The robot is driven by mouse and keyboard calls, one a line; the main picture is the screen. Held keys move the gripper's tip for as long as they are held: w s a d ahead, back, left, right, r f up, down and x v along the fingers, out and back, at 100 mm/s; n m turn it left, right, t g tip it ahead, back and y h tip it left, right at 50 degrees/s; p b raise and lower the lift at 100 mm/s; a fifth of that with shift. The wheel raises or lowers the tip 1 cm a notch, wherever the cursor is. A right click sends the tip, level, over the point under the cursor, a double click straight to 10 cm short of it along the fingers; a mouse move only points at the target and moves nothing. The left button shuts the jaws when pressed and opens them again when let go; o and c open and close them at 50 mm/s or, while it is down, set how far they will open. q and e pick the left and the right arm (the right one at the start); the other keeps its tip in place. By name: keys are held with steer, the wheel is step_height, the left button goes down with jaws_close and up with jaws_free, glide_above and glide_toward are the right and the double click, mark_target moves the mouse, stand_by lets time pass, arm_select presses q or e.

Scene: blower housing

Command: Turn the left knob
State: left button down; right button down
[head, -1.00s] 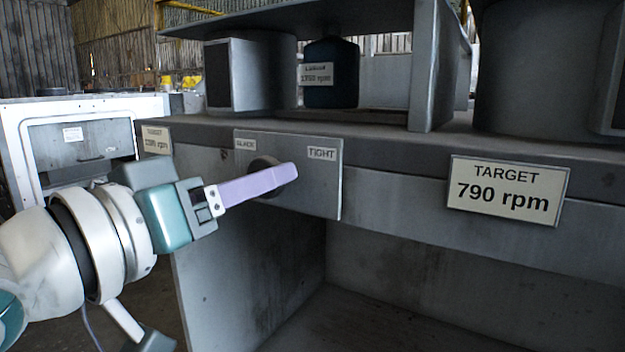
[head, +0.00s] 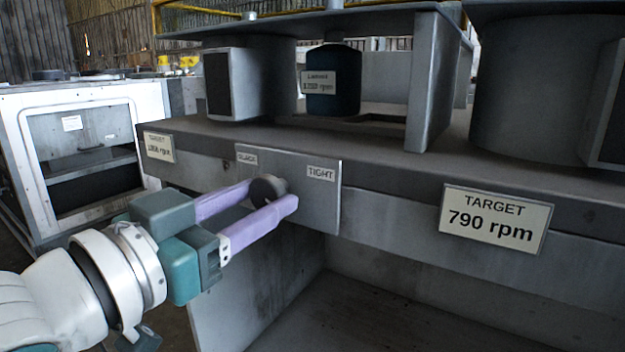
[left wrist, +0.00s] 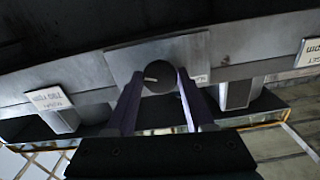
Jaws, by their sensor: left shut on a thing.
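The left knob (head: 268,187) is a dark round knob on a grey plate (head: 315,205) with a SLACK label at the left and a TIGHT label at the right. My left gripper (head: 272,200) has its two purple fingers on either side of the knob and is shut on it. In the left wrist view the knob (left wrist: 158,78) sits between the fingertips, with a pale pointer mark on its face. My right gripper is not in view.
A sign reading TARGET 790 rpm (head: 495,217) hangs on the bench front at the right. A smaller TARGET sign (head: 158,147) is at the left. A dark blue motor with an rpm label (head: 333,80) stands above the plate. Below the bench is an open recess.

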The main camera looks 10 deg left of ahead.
arm_select(q)
steer(key=shift+m+p, duration=0.45)
steer(key=shift+m, duration=0.45)
steer(key=shift+c, duration=1.4)
jaws_free()
steer(key=p+v, duration=0.2)
steer(key=v, duration=0.8)
steer(key=shift+r, duration=0.1)
